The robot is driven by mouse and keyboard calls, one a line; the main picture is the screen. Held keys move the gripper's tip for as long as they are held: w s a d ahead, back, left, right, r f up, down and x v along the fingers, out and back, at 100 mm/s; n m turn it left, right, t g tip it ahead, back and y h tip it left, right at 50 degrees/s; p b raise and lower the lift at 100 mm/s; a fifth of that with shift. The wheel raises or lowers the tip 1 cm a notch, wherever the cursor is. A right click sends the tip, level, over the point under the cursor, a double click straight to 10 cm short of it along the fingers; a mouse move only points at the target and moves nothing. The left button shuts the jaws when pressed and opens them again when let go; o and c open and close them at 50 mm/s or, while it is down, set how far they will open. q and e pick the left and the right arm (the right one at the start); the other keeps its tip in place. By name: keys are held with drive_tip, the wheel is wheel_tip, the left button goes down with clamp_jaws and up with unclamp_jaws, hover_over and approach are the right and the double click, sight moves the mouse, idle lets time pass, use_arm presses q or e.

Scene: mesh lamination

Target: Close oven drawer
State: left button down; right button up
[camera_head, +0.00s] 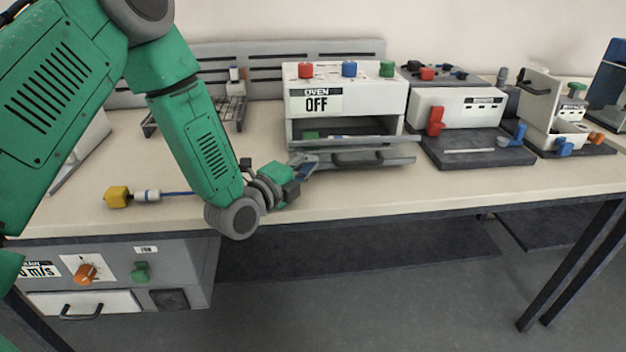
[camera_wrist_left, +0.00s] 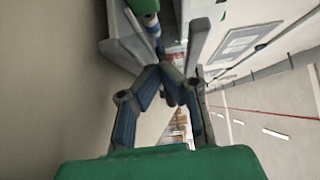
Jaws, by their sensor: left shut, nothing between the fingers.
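The oven (camera_head: 300,105) is a white box with a sign reading OFF and red, blue and green knobs on top. Its grey drawer (camera_head: 405,156), with a dark handle, is pulled out at the front below a dark opening. My left gripper (camera_head: 309,163) is at the left end of the drawer front, close to it. I cannot tell whether it touches. In the left wrist view the fingers (camera_wrist_left: 168,74) are blue and grey, and their tips are together with nothing between them. My right gripper is not in view.
A yellow-ended tool (camera_head: 117,197) lies on the table left of my gripper. A wire rack (camera_head: 228,113) stands behind. A white device with a red lever (camera_head: 435,122) stands close right of the oven. The table's front strip (camera_head: 420,190) is clear.

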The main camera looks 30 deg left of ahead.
sight(305, 135)
use_arm(q)
drive_tip(key=w+a, duration=0.3)
drive_tip(key=w, duration=0.2)
drive_tip(key=w+a+b, duration=0.1)
drive_tip(key=w+a, duration=0.1)
drive_tip(key=w, duration=0.1)
drive_tip(key=shift+w+a+f, duration=0.1)
drive_tip(key=shift+w+a, duration=0.15)
drive_tip(key=shift+a, duration=0.1)
drive_tip(key=shift+w+a+r, duration=0.1)
drive_tip(key=shift+w+r, duration=0.05)
drive_tip(key=shift+r, duration=0.1)
drive_tip(key=shift+w+a, duration=0.1)
